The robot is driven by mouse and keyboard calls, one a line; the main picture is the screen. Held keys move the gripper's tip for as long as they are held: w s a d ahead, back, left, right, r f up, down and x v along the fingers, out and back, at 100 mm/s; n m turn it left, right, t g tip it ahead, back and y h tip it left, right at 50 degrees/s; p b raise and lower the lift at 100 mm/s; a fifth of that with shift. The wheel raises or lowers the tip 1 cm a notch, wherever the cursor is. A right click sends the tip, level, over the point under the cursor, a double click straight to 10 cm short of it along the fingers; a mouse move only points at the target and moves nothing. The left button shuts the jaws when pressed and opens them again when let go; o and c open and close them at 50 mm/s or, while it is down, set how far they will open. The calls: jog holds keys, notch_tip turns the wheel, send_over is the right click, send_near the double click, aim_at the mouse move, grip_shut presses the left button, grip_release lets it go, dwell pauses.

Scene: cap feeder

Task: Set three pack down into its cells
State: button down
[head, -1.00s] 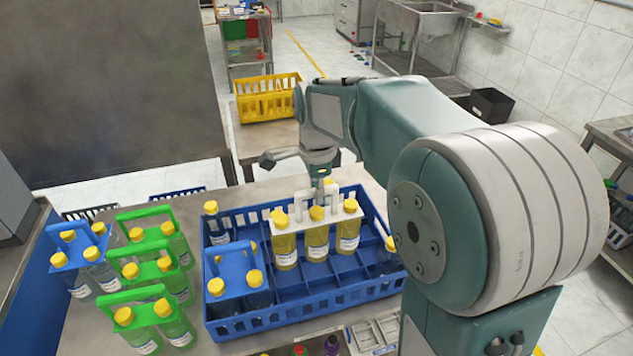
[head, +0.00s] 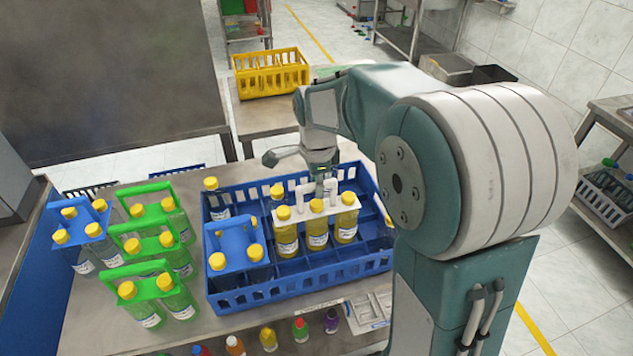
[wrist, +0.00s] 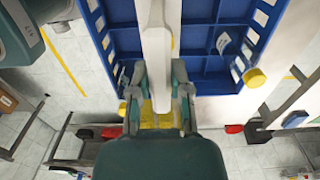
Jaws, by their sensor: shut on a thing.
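The three pack (head: 316,222) is a white carrier holding three yellow-capped bottles of yellow liquid in a row. My gripper (head: 321,186) is shut on its white handle in the head view. The fingers (wrist: 160,98) also close around the white carrier in the wrist view. The pack is upright over the middle of the blue crate (head: 300,292), which is divided into cells. The bottles' lower ends show in front of the dividers; I cannot tell how far they are inside the cells.
Several green carriers (head: 150,275) and another blue one (head: 78,222) stand left of the crate.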

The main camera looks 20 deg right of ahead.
jog(key=shift+f, duration=0.4)
dwell(0.5)
jog(key=shift+c, duration=2.4)
grip_release()
jog(key=shift+f, duration=0.1)
notch_tip(320, 180, up, 12)
jog(key=shift+w+f, duration=0.1)
jog(key=shift+f, duration=0.15)
jog(key=shift+r, duration=0.2)
